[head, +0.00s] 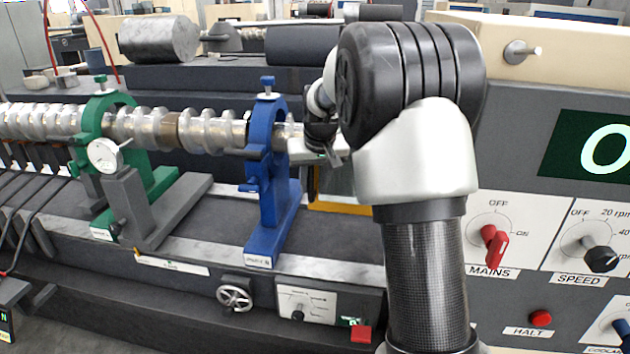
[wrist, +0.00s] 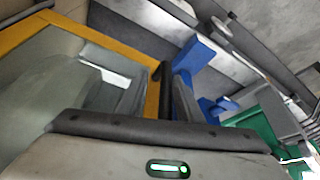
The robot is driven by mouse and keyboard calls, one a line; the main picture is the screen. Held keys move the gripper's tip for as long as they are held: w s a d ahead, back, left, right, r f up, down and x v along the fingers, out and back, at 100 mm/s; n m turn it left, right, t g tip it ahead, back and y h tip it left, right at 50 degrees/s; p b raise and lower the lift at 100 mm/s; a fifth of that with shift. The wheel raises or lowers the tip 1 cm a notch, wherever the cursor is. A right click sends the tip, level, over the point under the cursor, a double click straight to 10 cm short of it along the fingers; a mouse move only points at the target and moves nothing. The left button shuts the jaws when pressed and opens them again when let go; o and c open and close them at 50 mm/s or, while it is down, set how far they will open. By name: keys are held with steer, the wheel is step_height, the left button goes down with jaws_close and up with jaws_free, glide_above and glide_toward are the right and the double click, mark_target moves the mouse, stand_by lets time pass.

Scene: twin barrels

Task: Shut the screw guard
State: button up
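The screw guard shows in the wrist view as a yellow frame (wrist: 112,42) around a clear pane. In the head view, only a yellow lower edge (head: 340,208) shows, right of the blue rest; my arm hides most of the guard. A black upright bar (wrist: 166,88), which looks like a handle, stands at the frame's right side. My gripper (wrist: 160,98) is close in front of the frame, with grey fingers either side of the bar. Whether they touch it is unclear. In the head view, my gripper (head: 328,153) is partly hidden behind my arm.
The long metal screw (head: 205,130) lies across the machine, through a green rest (head: 160,180) and a blue rest (head: 268,190). The blue rest is close left of my gripper. A control panel with a red mains switch (head: 495,245) is at the right.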

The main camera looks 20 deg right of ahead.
steer(key=v, duration=1.7)
steer(key=shift+r, duration=0.25)
steer(key=shift+c, duration=0.2)
